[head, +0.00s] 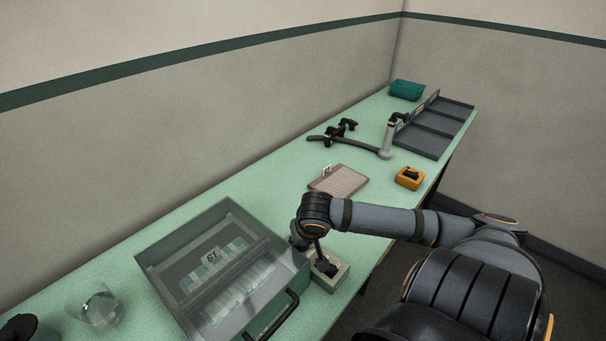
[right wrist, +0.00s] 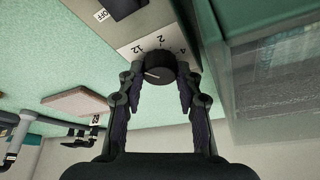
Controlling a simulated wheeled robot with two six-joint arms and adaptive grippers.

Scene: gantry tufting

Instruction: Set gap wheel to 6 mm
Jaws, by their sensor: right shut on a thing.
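The gap wheel is a black knob (right wrist: 158,69) with a white pointer line, on a pale dial plate (right wrist: 180,48) printed with 12, 2 and 4; other marks are hidden or too small to read. In the right wrist view my right gripper (right wrist: 158,80) is shut on the wheel, one finger on each side. The pointer lies toward the lower left of the picture, and I cannot tell which value it marks. In the head view the wheel's cream box (head: 340,276) stands by the front table edge, partly hidden by my right gripper (head: 317,252). My left gripper is not in view.
A clear-lidded green case (head: 165,253) stands close left of the box. A glass (head: 97,309) and an unclear dark object (head: 18,328) are further left.

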